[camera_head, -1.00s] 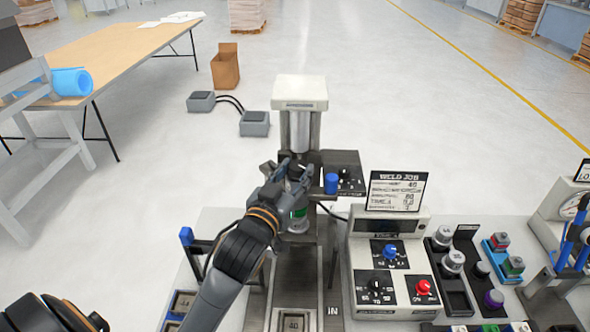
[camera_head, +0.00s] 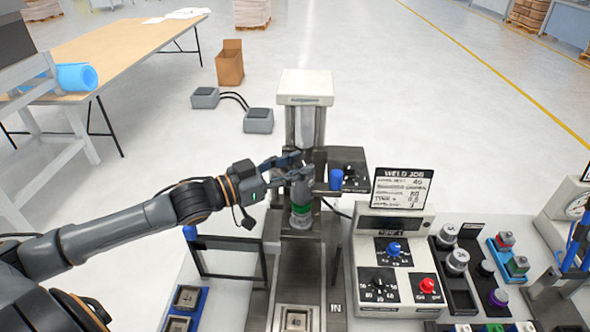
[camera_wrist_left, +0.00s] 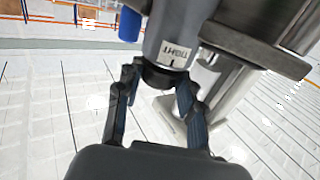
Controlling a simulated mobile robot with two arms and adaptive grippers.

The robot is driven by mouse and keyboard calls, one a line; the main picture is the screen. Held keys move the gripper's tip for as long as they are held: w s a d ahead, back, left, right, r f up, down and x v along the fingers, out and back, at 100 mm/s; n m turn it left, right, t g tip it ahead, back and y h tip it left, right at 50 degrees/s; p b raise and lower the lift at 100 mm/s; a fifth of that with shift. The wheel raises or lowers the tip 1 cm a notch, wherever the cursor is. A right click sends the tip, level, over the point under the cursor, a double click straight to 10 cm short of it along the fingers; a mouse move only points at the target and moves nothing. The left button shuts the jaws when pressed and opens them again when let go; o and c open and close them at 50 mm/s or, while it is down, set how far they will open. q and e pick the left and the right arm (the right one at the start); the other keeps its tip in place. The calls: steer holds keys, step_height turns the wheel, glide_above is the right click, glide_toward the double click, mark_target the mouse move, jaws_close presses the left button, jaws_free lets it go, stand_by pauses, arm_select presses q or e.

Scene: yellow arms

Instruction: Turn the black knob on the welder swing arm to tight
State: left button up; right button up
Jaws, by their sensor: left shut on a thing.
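The welder (camera_head: 304,100) stands in the middle of the head view, with a white top and metal columns. My left gripper (camera_head: 290,163) reaches in from the left at the swing arm's grey cylindrical part (camera_head: 301,194), which has a green ring low down. In the left wrist view the black knob (camera_wrist_left: 160,77) sits at the end of a grey housing (camera_wrist_left: 180,22) with a white label and a dark mark. My left gripper's fingers (camera_wrist_left: 158,78) are shut on the knob, one on each side. The knob is hidden in the head view. My right gripper is not in view.
A control box (camera_head: 392,270) with blue, black and red knobs stands right of the welder, below a WELD JOB sign (camera_head: 402,188). Trays of small parts (camera_head: 455,275) lie farther right. A blue post (camera_head: 336,179) stands close beside the gripper. A foot pedal (camera_head: 258,120) lies on the floor.

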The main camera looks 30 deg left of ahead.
arm_select(q)
steer(key=shift+w+a+r+m+g+h, duration=0.1)
steer(key=shift+a+m+g+h, duration=0.05)
steer(key=shift+m+g+h, duration=0.45)
steer(key=shift+w+a+m+g+h, duration=0.1)
steer(key=shift+m+g+h, duration=0.3)
steer(key=shift+m+h, duration=0.3)
steer(key=shift+w+a+m+g+h+p, duration=0.15)
steer(key=shift+m+g+h+p, duration=0.5)
steer(key=shift+m+g+h, duration=1.2)
steer(key=g, duration=0.1)
steer(key=m+g+h, duration=0.1)
steer(key=g, duration=0.1)
steer(key=shift+w, duration=0.25)
steer(key=m+g+b, duration=0.1)
steer(key=m+g+h, duration=0.1)
steer(key=g, duration=0.1)
steer(key=shift+w+f+b, duration=0.1)
steer(key=shift+f+b, duration=0.25)
steer(key=m+g+b, duration=0.1)
steer(key=g, duration=0.1)
steer(key=m+g+b, duration=0.1)
steer(key=g+b, duration=0.1)
steer(key=m+g+b, duration=0.2)
steer(key=shift+w+f+h, duration=0.1)
steer(key=shift+w+h, duration=0.15)
steer(key=shift+w, duration=0.05)
steer(key=shift+m+g+b, duration=1.05)
steer(key=shift+g+b, duration=0.15)
steer(key=shift+g, duration=0.35)
